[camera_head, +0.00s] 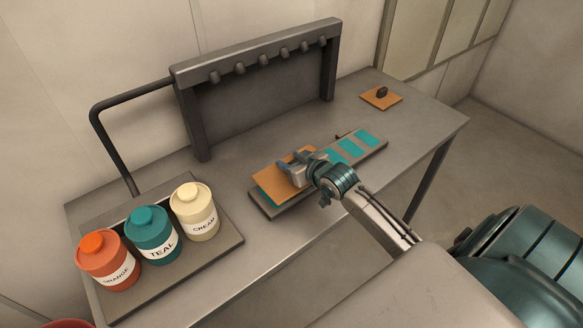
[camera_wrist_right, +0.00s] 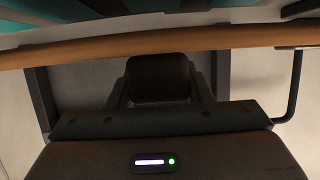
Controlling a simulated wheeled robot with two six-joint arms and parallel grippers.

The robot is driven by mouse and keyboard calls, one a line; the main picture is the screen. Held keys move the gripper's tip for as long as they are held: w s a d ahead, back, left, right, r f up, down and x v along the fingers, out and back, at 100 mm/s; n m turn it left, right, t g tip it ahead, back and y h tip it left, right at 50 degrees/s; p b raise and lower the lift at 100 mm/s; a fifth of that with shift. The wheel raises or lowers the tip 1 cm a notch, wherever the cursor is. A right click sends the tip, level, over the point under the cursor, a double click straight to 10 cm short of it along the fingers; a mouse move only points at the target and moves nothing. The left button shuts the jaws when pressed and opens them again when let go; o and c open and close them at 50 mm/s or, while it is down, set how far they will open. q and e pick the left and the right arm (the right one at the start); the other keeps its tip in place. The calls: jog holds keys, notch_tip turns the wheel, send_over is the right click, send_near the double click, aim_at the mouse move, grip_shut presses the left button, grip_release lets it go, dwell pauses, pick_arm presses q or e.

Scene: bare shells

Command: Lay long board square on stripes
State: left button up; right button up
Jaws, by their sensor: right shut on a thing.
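The wooden board (camera_head: 272,184) is over the left end of the grey striped panel (camera_head: 262,208). It looks turned a little against the panel's edges; I cannot tell whether it touches the panel. Teal stripes (camera_head: 351,147) show on the panel's right part; those under the board and gripper are hidden. My right gripper (camera_head: 303,167) is shut on the board, hiding its right part. In the right wrist view the board's edge (camera_wrist_right: 160,47) runs nearly level across the top, with teal stripes (camera_wrist_right: 302,8) beyond it. My left gripper is not in view.
A small wooden square with a dark knob (camera_head: 381,97) lies at the back right of the table. A dark rack with pegs (camera_head: 255,62) stands behind. A tray (camera_head: 225,243) with orange, teal and cream jars is at front left. The table's right end is mostly clear.

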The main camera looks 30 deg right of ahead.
notch_tip(320, 180, down, 3)
jog(key=shift+r+p, duration=0.1)
jog(key=shift+p, duration=0.6)
jog(key=shift+f, duration=0.3)
jog(key=shift+f, duration=0.1)
jog(key=shift+f, duration=0.1)
jog(key=o, duration=1)
jog(key=shift+o, duration=0.2)
